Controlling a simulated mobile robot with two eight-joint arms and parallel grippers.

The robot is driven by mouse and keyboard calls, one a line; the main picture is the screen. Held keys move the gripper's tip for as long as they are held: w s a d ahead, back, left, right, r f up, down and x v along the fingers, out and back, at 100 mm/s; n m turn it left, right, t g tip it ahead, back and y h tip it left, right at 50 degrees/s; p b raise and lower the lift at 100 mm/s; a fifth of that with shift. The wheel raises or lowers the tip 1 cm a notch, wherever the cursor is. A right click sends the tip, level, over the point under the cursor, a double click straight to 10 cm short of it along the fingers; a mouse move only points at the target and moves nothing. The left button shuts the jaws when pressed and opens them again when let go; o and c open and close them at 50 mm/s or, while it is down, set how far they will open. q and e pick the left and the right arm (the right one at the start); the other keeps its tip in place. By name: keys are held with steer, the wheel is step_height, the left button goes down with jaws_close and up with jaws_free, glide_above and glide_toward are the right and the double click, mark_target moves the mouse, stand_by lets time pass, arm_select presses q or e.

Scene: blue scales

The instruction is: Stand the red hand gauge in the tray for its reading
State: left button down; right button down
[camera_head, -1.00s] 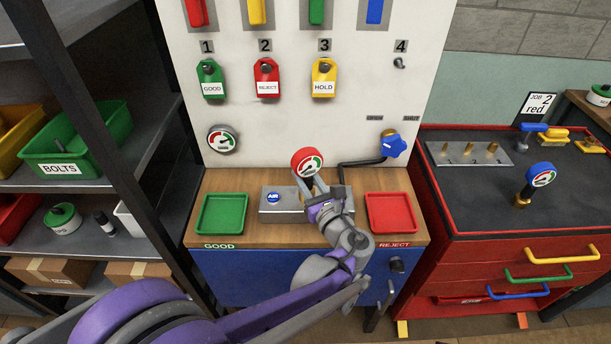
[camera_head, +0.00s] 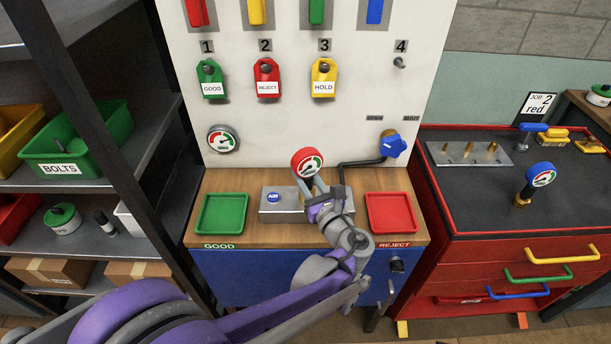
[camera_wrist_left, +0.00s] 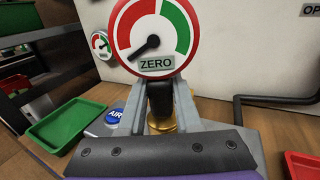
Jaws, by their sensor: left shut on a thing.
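The red hand gauge (camera_head: 307,161) stands upright over the grey air block (camera_head: 282,206) in the middle of the bench. In the left wrist view the gauge (camera_wrist_left: 153,38) has a red and green dial, its needle low at the left beside the word ZERO. My left gripper (camera_head: 318,196) is shut on the gauge's dark stem, below the dial. A brass fitting (camera_wrist_left: 163,125) shows under the stem; whether it is seated is hidden by the fingers. The green GOOD tray (camera_head: 222,213) and the red REJECT tray (camera_head: 391,212) are empty. My right gripper is out of view.
A blue valve knob (camera_head: 393,145) sits on the panel at the right, with a pipe running to the block. A blue gauge (camera_head: 541,178) stands on the red cabinet (camera_head: 470,226). Green, red and yellow tags hang on the panel above.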

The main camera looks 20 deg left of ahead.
mark_target(310, 167)
arm_select(q)
steer(key=shift+r, duration=0.1)
steer(key=shift+r+p, duration=1.85)
steer(key=shift+r, duration=0.6)
